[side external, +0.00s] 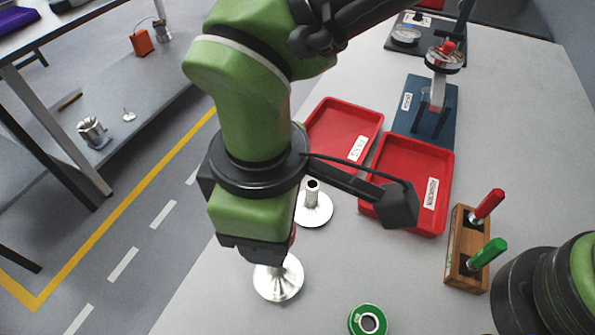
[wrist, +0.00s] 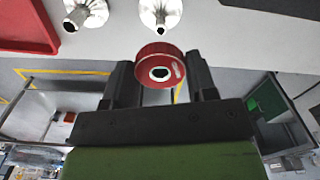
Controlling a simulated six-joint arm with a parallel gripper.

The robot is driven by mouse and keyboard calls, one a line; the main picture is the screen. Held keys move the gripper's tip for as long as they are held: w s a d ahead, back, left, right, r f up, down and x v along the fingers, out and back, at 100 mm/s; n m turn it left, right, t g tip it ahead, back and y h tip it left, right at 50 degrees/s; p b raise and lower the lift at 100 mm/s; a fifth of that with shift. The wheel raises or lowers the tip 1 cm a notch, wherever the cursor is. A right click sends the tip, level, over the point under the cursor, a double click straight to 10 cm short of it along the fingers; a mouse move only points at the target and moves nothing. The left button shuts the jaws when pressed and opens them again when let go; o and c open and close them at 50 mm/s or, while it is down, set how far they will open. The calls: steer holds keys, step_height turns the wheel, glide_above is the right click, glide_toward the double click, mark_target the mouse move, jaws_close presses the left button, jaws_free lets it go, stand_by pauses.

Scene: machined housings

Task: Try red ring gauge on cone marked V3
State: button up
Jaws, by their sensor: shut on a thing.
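The red ring gauge (wrist: 160,66) is between the two fingers of my gripper (wrist: 160,72) in the wrist view, its bore facing the camera. My gripper is shut on it. Two silver cones with wide round bases stand on the bench. In the side view one cone (side external: 278,282) is just below my gripper (side external: 262,256), partly hidden by it, and the other cone (side external: 315,208) is farther back. Both show at the top of the wrist view, one left (wrist: 92,14) and one near the middle (wrist: 168,14). I cannot read a V3 mark on either.
A green ring gauge (side external: 356,324) lies at the front edge. Two red trays (side external: 328,118) (side external: 444,165) stand behind. A wooden block (side external: 455,252) holds red- and green-handled gauges at the right. A blue-based stand (side external: 445,125) is farther back. The bench ends at the left.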

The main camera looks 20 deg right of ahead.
steer(key=shift+s+f, duration=0.1)
stand_by(0.3)
steer(key=shift+f, duration=2.3)
steer(key=shift+f, duration=0.85)
stand_by(0.6)
steer(key=w+d+r+m, duration=0.3)
steer(key=d, duration=0.4)
steer(key=w+d+r+m, duration=0.2)
steer(key=w+d+r, duration=0.15)
steer(key=d, duration=0.45)
steer(key=w+d+r+m, duration=0.2)
steer(key=w+d+m, duration=0.1)
steer(key=d, duration=0.4)
steer(key=s+d+r+m, duration=0.1)
steer(key=d+m, duration=0.1)
steer(key=d, duration=0.3)
steer(key=s+d+r+m, duration=0.1)
steer(key=d+m, duration=0.1)
steer(key=d, duration=0.4)
steer(key=shift+s+r, duration=0.25)
steer(key=shift+r, duration=0.05)
steer(key=shift+a, duration=0.1)
